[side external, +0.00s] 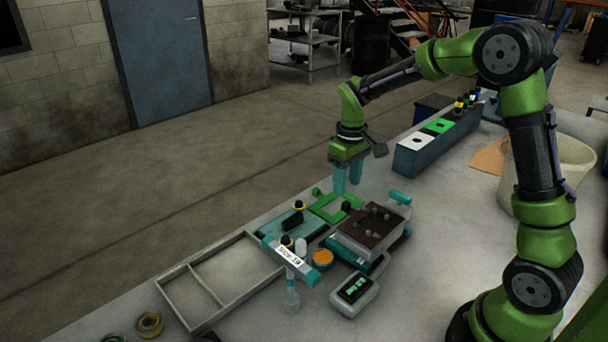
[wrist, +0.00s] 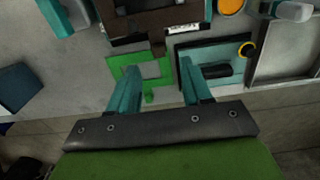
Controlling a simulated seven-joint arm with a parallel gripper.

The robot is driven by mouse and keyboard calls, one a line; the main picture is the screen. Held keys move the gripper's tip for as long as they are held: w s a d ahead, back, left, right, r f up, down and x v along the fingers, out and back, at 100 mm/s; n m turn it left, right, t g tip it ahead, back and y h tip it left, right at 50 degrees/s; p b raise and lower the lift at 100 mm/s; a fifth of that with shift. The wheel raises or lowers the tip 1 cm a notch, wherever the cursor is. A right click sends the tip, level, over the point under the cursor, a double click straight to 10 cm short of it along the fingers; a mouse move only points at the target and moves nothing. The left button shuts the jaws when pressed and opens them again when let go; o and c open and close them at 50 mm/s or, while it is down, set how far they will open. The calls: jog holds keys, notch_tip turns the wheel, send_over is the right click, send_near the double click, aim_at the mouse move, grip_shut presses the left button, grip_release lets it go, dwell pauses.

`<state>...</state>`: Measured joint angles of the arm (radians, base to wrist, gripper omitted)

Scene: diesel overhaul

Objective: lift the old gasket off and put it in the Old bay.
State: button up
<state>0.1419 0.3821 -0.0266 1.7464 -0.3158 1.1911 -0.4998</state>
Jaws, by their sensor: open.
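The dark brown gasket (side external: 372,224), which looks like the old one, lies on top of a grey block (side external: 350,246) with several studs or bolts standing at it. In the wrist view the brown gasket (wrist: 150,22) is at the top, with a small tab pointing down toward my fingers. My gripper (side external: 347,188) is open and empty, above and behind the block. In the wrist view my gripper (wrist: 160,68) has its fingers apart over a green frame-shaped piece (wrist: 122,72). No Old label is readable; a grey two-compartment tray (side external: 247,236) stands at left.
A teal tray (side external: 270,228) with a black part sits left of the block. A blue box (side external: 420,157) with white and green tops is behind.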

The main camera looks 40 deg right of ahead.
aim_at(348, 204)
jog(key=f, duration=0.5)
jog(key=shift+s+d+f, duration=0.1)
jog(key=shift+s+f, duration=0.2)
jog(key=shift+f, duration=0.05)
grip_shut()
